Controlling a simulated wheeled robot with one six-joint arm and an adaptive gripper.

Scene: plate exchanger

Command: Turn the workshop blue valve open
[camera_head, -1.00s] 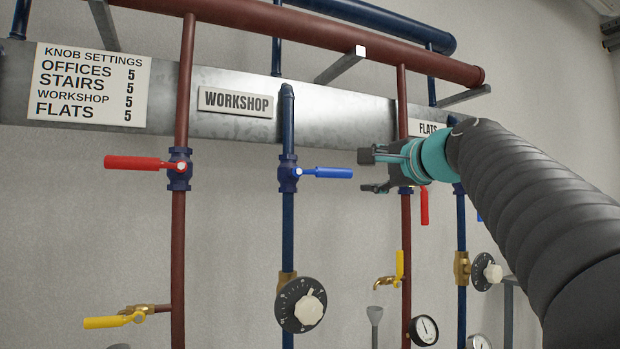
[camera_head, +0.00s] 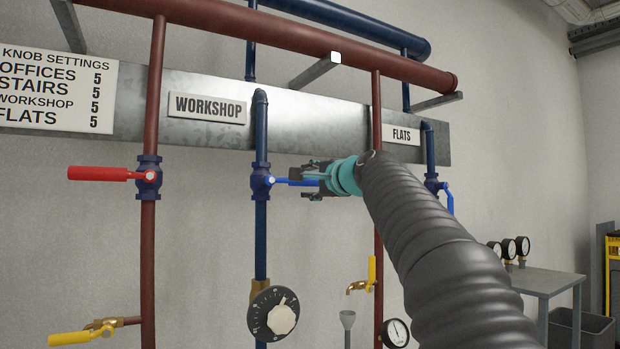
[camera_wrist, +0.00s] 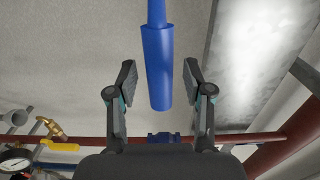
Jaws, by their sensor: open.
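The workshop blue valve (camera_head: 262,184) sits on the blue vertical pipe below the WORKSHOP sign (camera_head: 208,107). Its blue lever (camera_head: 290,182) points right, level and crosswise to the pipe. My gripper (camera_head: 306,180) is at the lever's outer end in the head view and hides part of the handle. In the wrist view the blue handle (camera_wrist: 158,65) lies between the two open fingers of my gripper (camera_wrist: 158,85), with a gap on each side. The fingers do not appear to touch it.
A red lever (camera_head: 98,173) points left on the red pipe to the left. The FLATS blue lever (camera_head: 450,198) hangs down at the right. A black knob (camera_head: 274,313) is below the workshop valve. A yellow lever (camera_head: 372,270) stands below my gripper. A grey table (camera_head: 545,281) is at right.

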